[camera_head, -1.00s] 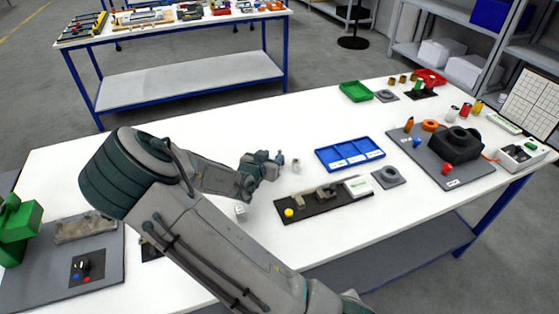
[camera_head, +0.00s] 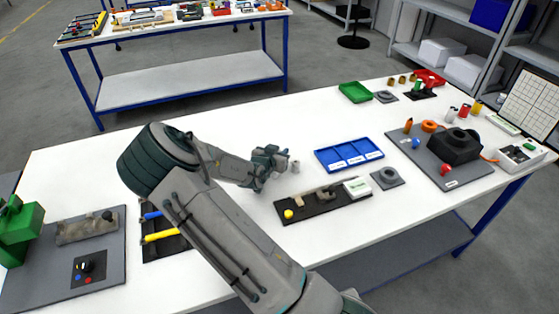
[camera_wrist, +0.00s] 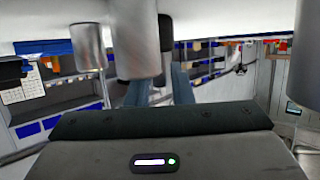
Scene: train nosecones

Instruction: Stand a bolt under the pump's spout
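My gripper (camera_head: 277,166) is low over the white table, left of the blue tray. A small grey metal cylinder (camera_head: 295,167) stands just right of it; I cannot tell if it is a bolt. In the wrist view the table is at the top, and my two blue-grey fingers with dark tips (camera_wrist: 148,62) are apart. A large grey cylinder (camera_wrist: 138,38) overlaps the fingertips; whether it is gripped is unclear. More metal cylinders show to the left (camera_wrist: 88,48) and at the right edge (camera_wrist: 307,62). No pump or spout is clearly identifiable.
A blue compartment tray (camera_head: 349,154) and a black board (camera_head: 320,202) with a yellow knob lie right of my gripper. A grey board (camera_head: 468,178) carries a black block. A green fixture (camera_head: 17,228) stands far left. A black tray (camera_head: 166,240) holds tools near my arm.

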